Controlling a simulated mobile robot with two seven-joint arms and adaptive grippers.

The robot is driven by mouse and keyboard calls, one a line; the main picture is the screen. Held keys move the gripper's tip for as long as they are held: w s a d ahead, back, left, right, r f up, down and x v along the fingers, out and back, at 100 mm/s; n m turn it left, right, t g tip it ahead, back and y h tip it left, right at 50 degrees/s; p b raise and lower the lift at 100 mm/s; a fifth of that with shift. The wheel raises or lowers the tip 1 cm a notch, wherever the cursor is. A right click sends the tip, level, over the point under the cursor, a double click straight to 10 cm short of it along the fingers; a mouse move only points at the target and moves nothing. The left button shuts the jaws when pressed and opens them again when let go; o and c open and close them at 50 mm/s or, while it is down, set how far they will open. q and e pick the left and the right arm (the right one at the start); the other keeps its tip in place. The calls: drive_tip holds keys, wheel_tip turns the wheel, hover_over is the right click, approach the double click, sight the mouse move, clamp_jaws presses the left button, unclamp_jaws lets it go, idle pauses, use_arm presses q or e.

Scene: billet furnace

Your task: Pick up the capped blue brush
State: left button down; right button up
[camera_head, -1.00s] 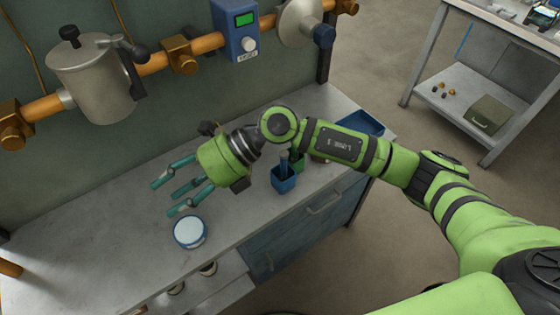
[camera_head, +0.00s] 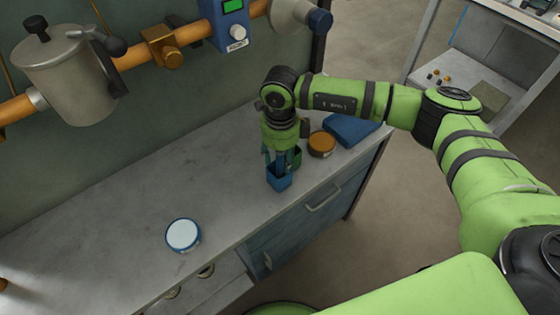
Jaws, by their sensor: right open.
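My right gripper (camera_head: 281,163) points down over a small blue cup (camera_head: 279,183) on the grey bench. Its teal fingers are open and reach to about the cup's rim. Whether they touch the cup cannot be told. The capped blue brush cannot be made out clearly now; the gripper covers the space above the cup. My left gripper is not in view.
A green container (camera_head: 295,158) stands close behind the blue cup. An orange-topped round tin (camera_head: 321,144) and a blue tray (camera_head: 352,130) are to the right. A white-lidded tin (camera_head: 183,235) stands at the left front. The bench (camera_head: 150,190) is clear at left.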

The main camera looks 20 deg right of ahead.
drive_tip(key=shift+f, duration=0.9)
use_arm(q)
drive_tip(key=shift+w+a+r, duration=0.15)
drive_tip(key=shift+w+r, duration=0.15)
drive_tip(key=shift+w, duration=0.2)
use_arm(e)
drive_tip(key=shift+f, duration=0.1)
clamp_jaws()
